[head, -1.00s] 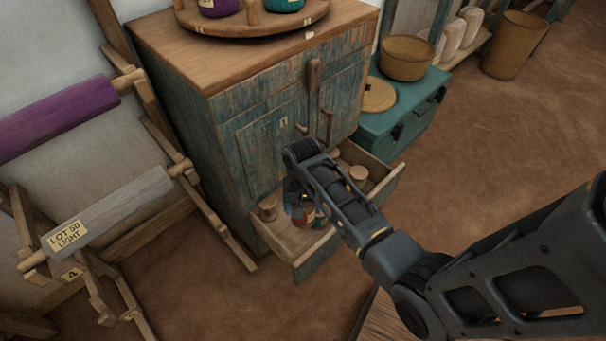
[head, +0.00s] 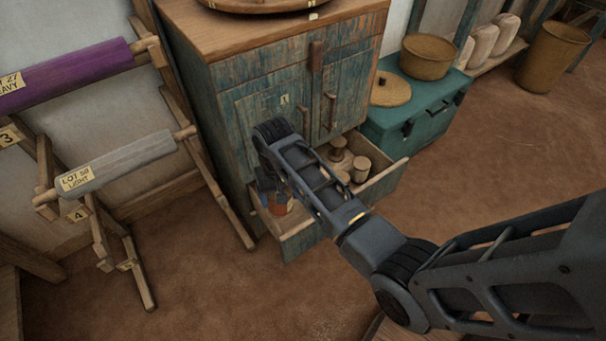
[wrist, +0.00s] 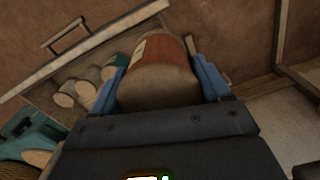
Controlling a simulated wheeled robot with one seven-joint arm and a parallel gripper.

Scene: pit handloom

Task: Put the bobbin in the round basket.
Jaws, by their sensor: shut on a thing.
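The bobbin (wrist: 160,75) has brick-red thread, a pale label and a wooden end. In the wrist view it fills the space between the blue fingers of my gripper (wrist: 165,88), which is shut on it. In the head view my arm hides most of my gripper (head: 270,185), at the left part of the open drawer; a red part of the bobbin (head: 280,204) shows beside it. I cannot tell whether the bobbin clears the drawer floor. The round basket (head: 428,57), tan and open-topped, stands on the teal chest to the right of the cabinet.
The open drawer (head: 303,243) holds several other bobbins, seen in the wrist view (wrist: 80,88). The worn blue cabinet (head: 262,120) rises behind my gripper. A round lid (head: 389,89) lies on the teal chest (head: 420,123). A taller basket (head: 552,57) stands on the floor farther right.

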